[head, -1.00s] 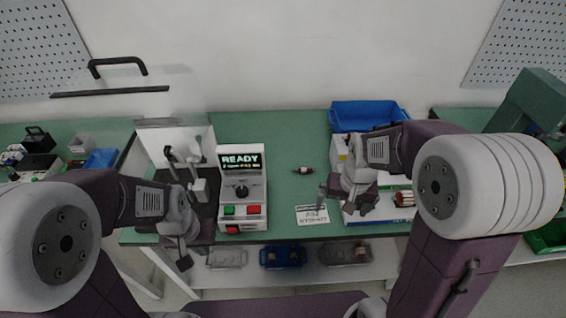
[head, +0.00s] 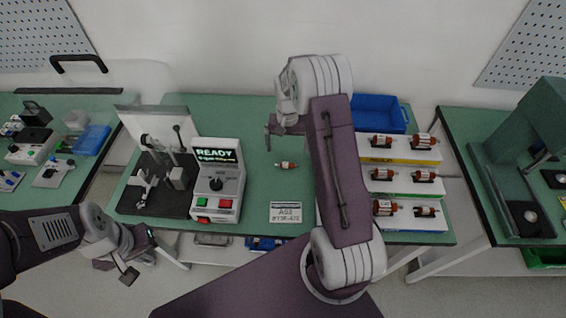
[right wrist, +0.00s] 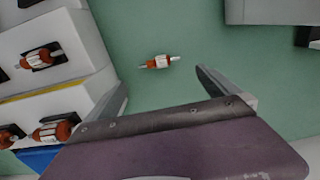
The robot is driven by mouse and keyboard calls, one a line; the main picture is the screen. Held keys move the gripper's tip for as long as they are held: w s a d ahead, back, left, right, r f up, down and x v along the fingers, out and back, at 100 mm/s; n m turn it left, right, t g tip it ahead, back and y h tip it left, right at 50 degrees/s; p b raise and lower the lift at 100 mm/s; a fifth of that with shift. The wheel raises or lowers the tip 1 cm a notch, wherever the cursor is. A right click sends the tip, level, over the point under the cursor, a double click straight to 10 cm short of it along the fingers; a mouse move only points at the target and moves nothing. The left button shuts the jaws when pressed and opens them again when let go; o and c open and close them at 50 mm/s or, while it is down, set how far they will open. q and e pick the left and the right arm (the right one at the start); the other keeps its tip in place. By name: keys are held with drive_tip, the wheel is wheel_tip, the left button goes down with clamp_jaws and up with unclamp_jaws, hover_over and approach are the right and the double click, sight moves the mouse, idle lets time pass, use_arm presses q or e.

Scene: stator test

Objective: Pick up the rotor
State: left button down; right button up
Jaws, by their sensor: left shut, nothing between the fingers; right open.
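A small orange-red rotor with a white label and thin shaft ends (head: 286,165) lies alone on the green bench. It also shows in the right wrist view (right wrist: 160,62), lying beyond the fingertips and not touched. My right gripper (head: 270,134) is above the bench, up and left of the rotor in the head view. In the right wrist view its two fingers (right wrist: 163,86) are spread with nothing between them. My left gripper (head: 128,272) is shut and empty, low at the left, in front of the bench edge.
Several similar rotors sit on stepped white stands (head: 428,189) at the right, beside a blue bin (head: 378,112). A label card (head: 286,212) lies near the front edge. A tester reading READY (head: 218,180) and a black fixture (head: 160,185) stand at the left.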

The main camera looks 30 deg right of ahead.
hover_over(287, 163)
wheel_tip(287, 163, down, 4)
drive_tip(key=shift+d+f, duration=0.1)
drive_tip(key=shift+d, duration=0.05)
drive_tip(key=shift+f+p, duration=0.15)
drive_tip(key=shift+p, duration=0.25)
drive_tip(key=f, duration=0.4)
drive_tip(key=shift+s+a+p, duration=0.15)
drive_tip(key=shift+a+p, duration=0.05)
drive_tip(key=shift+p, duration=0.2)
drive_tip(key=shift+d+f, duration=0.1)
drive_tip(key=shift+f, duration=0.25)
drive_tip(key=shift+r, duration=0.1)
drive_tip(key=c, duration=1.5)
drive_tip(key=shift+o, duration=0.2)
wheel_tip(287, 163, up, 10)
drive_tip(key=b, duration=0.1)
drive_tip(key=shift+r, duration=0.1)
